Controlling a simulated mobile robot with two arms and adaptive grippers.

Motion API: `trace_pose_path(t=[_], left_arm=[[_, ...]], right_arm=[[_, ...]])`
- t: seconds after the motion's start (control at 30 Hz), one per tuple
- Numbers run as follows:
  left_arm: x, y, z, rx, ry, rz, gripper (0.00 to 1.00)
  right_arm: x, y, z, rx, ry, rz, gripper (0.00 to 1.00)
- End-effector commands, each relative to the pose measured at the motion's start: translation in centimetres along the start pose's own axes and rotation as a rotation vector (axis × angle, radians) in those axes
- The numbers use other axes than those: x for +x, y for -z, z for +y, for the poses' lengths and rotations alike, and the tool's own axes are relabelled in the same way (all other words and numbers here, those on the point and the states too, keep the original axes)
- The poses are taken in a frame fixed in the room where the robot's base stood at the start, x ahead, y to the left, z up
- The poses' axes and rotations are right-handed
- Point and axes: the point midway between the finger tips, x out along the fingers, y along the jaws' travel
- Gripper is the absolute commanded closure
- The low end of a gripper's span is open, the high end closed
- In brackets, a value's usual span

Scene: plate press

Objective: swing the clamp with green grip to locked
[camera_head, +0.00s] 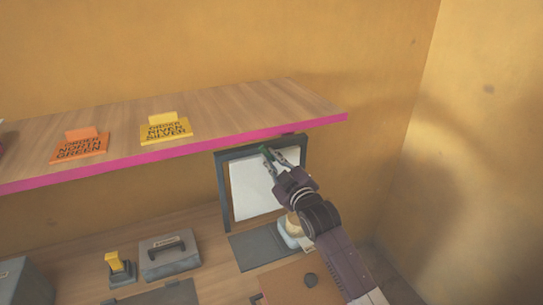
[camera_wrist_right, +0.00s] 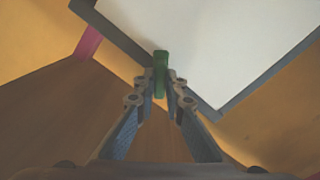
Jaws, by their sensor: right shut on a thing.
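The clamp with the green grip (camera_head: 266,152) shows in front of the upper part of a dark grey frame (camera_head: 224,190) that holds a white sheet (camera_head: 254,196). My right gripper (camera_head: 274,158) reaches up to it from the lower right and is shut on the green grip. In the right wrist view the green grip (camera_wrist_right: 160,62) stands upright between the fingertips (camera_wrist_right: 161,84), with the white sheet behind it. The clamp's pivot and the rest of its arm are hidden or too small to tell. My left gripper is not in view.
A wooden shelf with a pink edge (camera_head: 200,153) runs just above the frame, close to my right gripper. It carries an orange card (camera_head: 80,147) and a yellow card (camera_head: 165,129). Below are a grey block with a handle (camera_head: 168,256) and a yellow-handled tool (camera_head: 117,268).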

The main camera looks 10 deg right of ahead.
Motion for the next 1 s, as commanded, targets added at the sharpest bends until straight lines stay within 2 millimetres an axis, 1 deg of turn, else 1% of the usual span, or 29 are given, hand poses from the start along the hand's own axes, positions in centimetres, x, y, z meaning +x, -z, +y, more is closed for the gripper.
trace_pose_path(t=[0.2, 0.5, 0.73, 1.0], left_arm=[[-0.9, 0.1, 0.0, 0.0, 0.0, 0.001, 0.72], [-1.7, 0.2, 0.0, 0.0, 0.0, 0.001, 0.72], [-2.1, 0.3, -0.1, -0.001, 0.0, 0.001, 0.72], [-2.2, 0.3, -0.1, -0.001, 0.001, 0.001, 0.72]], right_arm=[[0.0, 0.0, 0.0, 0.208, 0.002, -0.003, 1.0], [0.0, 0.0, -0.1, 0.459, 0.001, -0.004, 1.0], [0.0, -0.1, -0.1, 0.591, 0.002, -0.004, 1.0], [0.0, -0.1, -0.1, 0.664, 0.002, -0.004, 1.0]])
